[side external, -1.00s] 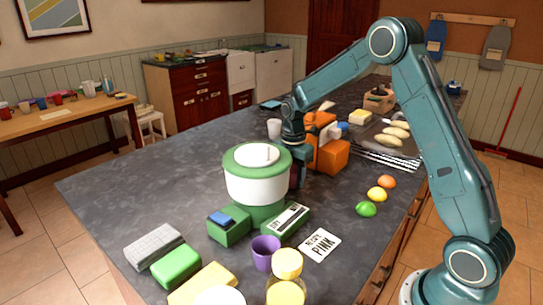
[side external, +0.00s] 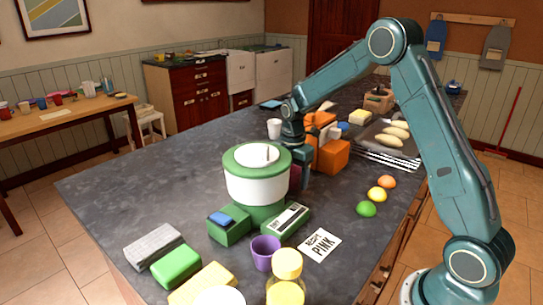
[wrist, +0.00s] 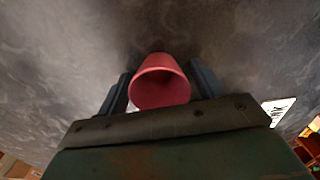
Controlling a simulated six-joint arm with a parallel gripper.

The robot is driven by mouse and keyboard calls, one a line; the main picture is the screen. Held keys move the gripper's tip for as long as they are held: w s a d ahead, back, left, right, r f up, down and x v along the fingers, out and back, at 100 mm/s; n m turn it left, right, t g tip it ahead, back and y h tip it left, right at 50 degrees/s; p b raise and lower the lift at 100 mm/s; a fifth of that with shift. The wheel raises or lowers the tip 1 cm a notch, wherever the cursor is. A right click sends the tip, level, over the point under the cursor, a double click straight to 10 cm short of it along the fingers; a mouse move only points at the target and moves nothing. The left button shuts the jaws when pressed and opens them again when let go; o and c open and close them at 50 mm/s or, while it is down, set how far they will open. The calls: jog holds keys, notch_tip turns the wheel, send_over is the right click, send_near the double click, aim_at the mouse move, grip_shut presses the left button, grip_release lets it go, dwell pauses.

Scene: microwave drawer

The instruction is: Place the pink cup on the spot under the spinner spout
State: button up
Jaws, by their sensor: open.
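The pink cup (wrist: 160,82) sits between the two spread fingers of my gripper (wrist: 160,90) in the wrist view, its mouth facing the camera. A small gap shows on each side, clearest at the left. In the side view my gripper (side external: 302,170) is low over the counter, just behind and right of the green-and-white spinner (side external: 257,178). There the cup is mostly hidden behind the spinner, with only a dark pink sliver showing. I cannot make out the spout or the spot under it.
A purple cup (side external: 265,252), a "RECIPE PINK" card (side external: 320,245) and a yellow-capped bottle (side external: 286,275) stand in front of the spinner. An orange block (side external: 335,155) is close to my gripper. Fruits (side external: 377,194) lie at right. The counter left of the spinner is clear.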

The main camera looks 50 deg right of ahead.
aim_at(292, 187)
notch_tip(292, 187, up, 12)
dwell(0.6)
jog(key=shift+r, duration=0.1)
dwell(0.4)
jog(key=s+a+r+m+t, duration=0.2)
jog(key=s+a+r+m, duration=0.25)
jog(key=s, duration=0.25)
jog(key=s+a+r+m+t, duration=0.1)
jog(key=s+a+r+m, duration=0.35)
jog(key=s, duration=0.25)
jog(key=s+a+f+m+t, duration=0.1)
jog(key=s+a+m, duration=0.1)
jog(key=s+m, duration=0.2)
jog(key=s+a+f+m+t, duration=0.1)
jog(key=s+m, duration=0.4)
jog(key=s, duration=0.5)
jog(key=shift+a+f+t, duration=0.25)
jog(key=shift+a+t, duration=0.05)
jog(key=shift+a, duration=0.1)
